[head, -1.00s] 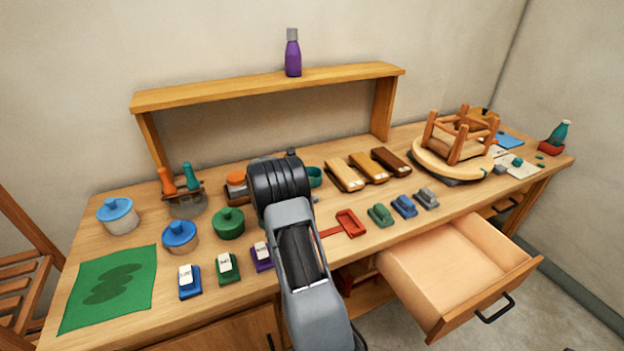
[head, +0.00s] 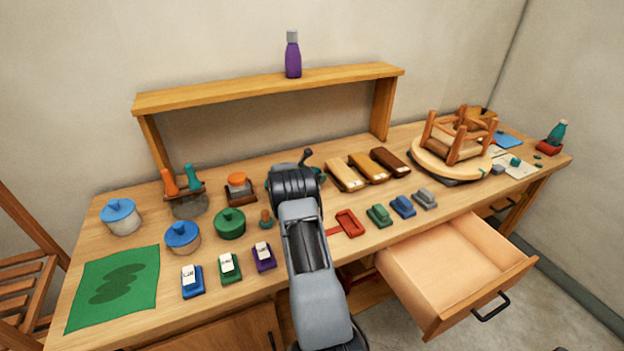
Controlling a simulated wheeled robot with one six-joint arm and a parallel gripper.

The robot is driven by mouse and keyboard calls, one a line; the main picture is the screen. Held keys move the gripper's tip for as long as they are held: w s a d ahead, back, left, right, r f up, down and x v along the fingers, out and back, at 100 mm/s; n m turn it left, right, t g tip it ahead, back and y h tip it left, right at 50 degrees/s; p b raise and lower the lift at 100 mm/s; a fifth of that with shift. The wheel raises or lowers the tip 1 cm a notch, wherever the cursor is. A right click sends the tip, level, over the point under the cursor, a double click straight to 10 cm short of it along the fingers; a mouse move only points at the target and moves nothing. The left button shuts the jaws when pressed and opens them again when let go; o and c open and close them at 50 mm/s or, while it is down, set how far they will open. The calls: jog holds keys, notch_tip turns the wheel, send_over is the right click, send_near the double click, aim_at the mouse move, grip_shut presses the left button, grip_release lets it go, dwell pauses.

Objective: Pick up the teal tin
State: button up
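A teal rounded thing, probably the teal tin (head: 322,177), shows only as a sliver at the right edge of my arm's black wrist, near the middle of the bench. Most of it is hidden behind my arm. My gripper is mostly hidden behind my own wrist. A small dark part (head: 306,156) sticks up past the wrist and may belong to it. I cannot see the fingertips, whether they touch the tin, or whether they are open.
A green lidded pot (head: 230,223), an orange-topped jar (head: 238,187) and a small knobbed piece (head: 266,218) stand left of my arm. Wooden blocks (head: 345,174) and a red tray (head: 349,223) lie right. The drawer (head: 450,265) is open. A shelf (head: 270,88) spans behind.

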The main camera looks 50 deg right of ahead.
jog(key=c, duration=0.8)
jog(key=shift+r, duration=0.15)
